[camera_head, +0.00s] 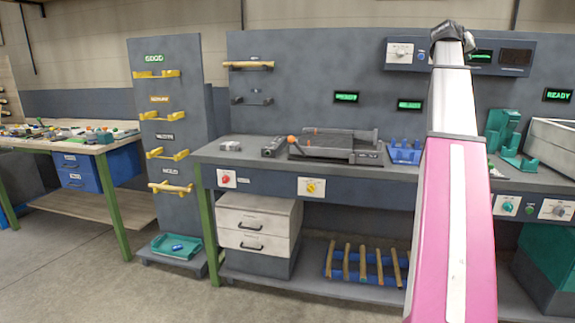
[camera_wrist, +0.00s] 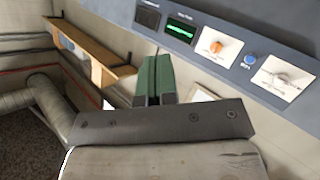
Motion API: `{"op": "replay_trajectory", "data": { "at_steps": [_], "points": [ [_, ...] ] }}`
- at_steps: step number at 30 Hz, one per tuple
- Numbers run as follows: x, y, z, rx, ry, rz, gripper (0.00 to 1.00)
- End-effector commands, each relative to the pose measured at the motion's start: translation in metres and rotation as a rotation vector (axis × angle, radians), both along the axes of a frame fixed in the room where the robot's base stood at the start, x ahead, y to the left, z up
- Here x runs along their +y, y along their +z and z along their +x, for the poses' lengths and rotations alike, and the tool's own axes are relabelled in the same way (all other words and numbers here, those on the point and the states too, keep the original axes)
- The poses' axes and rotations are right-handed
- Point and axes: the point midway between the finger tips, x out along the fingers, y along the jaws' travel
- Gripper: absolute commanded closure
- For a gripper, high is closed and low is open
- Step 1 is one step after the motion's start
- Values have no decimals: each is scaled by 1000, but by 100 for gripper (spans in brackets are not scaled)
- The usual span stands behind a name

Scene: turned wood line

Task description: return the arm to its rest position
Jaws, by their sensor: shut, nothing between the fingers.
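My arm rises through the right part of the head view, its pink and white link in front of the workbench (camera_head: 275,158). Its grey far end is raised high, in front of the control panel (camera_head: 513,70) on the back board. The fingers there are too small to make out. In the wrist view my gripper (camera_wrist: 156,62) shows two green fingers side by side, shut, with nothing between them. The control panel also shows in the wrist view (camera_wrist: 235,22), beyond the fingers to the right, with an orange knob and a blue button.
A grey fixture (camera_head: 335,148), a blue holder (camera_head: 404,153) and green stands (camera_head: 502,132) stand on the bench. A labelled rack (camera_head: 166,105) stands left, with a green tray (camera_head: 176,247) at its foot. A cluttered table (camera_head: 70,143) is far left. Floor in front is clear.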

Motion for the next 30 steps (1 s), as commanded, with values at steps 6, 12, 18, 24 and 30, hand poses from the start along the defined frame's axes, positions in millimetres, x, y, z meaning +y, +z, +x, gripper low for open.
{"op": "replay_trajectory", "data": {
  "at_steps": [6,12,18,24,30],
  "points": [
    [6,-19,5,14,13,17,100],
    [17,-49,13,37,32,44,100],
    [33,-94,23,73,60,84,100],
    [60,-162,34,130,103,146,100],
    [108,-266,41,222,167,243,100]
  ]
}}
